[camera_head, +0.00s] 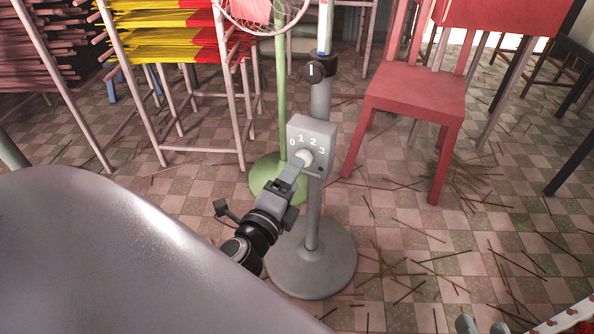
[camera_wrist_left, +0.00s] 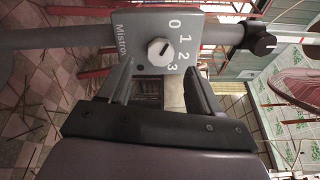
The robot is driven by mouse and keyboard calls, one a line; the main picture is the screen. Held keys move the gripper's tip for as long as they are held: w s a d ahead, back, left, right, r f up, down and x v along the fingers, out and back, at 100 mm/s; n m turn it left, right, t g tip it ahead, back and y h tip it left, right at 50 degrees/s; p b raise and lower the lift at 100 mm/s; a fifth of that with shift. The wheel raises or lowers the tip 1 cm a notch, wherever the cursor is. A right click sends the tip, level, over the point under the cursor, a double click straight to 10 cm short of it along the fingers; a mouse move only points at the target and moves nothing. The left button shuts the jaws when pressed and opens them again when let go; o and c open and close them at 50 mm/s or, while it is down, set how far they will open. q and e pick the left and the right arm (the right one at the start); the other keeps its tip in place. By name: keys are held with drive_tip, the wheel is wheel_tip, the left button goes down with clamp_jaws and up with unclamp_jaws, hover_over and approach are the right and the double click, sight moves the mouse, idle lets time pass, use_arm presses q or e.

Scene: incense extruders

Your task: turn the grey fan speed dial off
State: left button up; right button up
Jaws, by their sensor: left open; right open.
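The grey speed box (camera_head: 322,132) carries the numbers 0 to 3 and stands on a grey pole with a round base (camera_head: 312,262). Its round white dial (camera_head: 305,157) also shows in the left wrist view (camera_wrist_left: 160,52). There, a dark mark on the dial points roughly toward the 1. My left gripper (camera_head: 293,172) is open, just in front of and below the dial in the head view. In the left wrist view its fingers (camera_wrist_left: 160,82) stand apart, with the dial ahead between their lines. I see no right gripper.
A green stand (camera_head: 281,100) is close behind the box. A black knob (camera_head: 313,70) is on the pole above. A red chair (camera_head: 415,95) stands to the right, and a rack with yellow and red incense (camera_head: 160,30) to the left. Loose sticks lie on the tiled floor.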

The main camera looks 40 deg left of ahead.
use_arm(q)
drive_tip(key=v, duration=0.3)
drive_tip(key=shift+b, duration=0.3)
use_arm(e)
drive_tip(key=shift+s+d, duration=0.3)
drive_tip(key=shift+d, duration=0.05)
